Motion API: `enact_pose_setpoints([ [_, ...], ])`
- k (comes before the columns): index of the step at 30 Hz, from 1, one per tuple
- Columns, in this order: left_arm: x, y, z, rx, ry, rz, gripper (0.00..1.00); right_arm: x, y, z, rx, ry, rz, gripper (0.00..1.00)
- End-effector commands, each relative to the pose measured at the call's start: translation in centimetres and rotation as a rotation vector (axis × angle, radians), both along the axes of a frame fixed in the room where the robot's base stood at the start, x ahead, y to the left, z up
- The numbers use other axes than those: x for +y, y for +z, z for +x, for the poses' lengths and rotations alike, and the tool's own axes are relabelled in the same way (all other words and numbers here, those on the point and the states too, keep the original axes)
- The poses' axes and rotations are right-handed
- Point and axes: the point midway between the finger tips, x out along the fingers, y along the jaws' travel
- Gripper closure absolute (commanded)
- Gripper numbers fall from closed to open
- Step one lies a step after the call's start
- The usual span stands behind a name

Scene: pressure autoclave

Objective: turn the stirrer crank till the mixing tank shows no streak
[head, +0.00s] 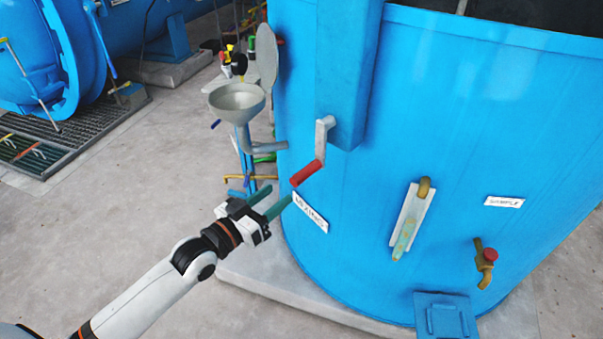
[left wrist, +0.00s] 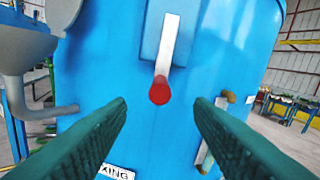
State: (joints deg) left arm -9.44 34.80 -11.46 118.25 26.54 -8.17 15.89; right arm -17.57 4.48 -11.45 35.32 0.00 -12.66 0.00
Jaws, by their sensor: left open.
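The blue mixing tank (head: 455,130) carries a white label reading MIXING (head: 310,213). The stirrer crank has a grey arm (head: 322,135) hanging down from a blue housing and a red handle (head: 308,173) at its lower end. My left gripper (head: 281,193) is open and empty, its green fingers pointing at the red handle from just below left. In the left wrist view the red handle (left wrist: 159,92) shows end-on, centred between the fingertips (left wrist: 160,106) and seemingly beyond them. A sight glass (head: 408,222) on the tank looks yellowish-green low down; I cannot make out a streak.
A grey funnel (head: 238,100) with a raised round lid (head: 267,55) stands left of the crank. A sample tap with a red knob (head: 488,255) and a blue bracket (head: 445,315) project from the tank at right.

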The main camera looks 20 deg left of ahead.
Motion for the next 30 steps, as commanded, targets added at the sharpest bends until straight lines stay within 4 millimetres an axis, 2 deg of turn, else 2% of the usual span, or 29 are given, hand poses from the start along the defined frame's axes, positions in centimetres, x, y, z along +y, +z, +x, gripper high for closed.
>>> enact_pose_setpoints([
  [6, -1.9, 0.3, 4.4, -0.003, 0.002, -0.001, 0.52, -0.1, 0.9, 0.7, -0.010, 0.001, -0.001, 0.24],
  [13, -3.3, 0.1, 7.6, 0.000, 0.001, 0.001, 0.52, -0.2, 1.4, 0.8, -0.012, 0.002, -0.002, 0.24],
  [18, -3.8, 0.0, 8.6, 0.001, 0.001, 0.001, 0.52, -0.2, 1.4, 0.8, -0.012, 0.002, -0.003, 0.24],
  [26, -3.9, -0.1, 8.7, 0.001, 0.001, 0.003, 0.52, -0.2, 1.4, 0.8, -0.013, 0.002, -0.002, 0.24],
  [27, -3.9, -0.1, 8.7, 0.001, 0.001, 0.003, 0.54, -0.2, 1.4, 0.8, -0.013, 0.002, -0.002, 0.24],
  [30, -3.9, -0.1, 8.7, 0.001, 0.001, 0.003, 0.70, -0.2, 1.4, 0.8, -0.013, 0.002, -0.002, 0.24],
])
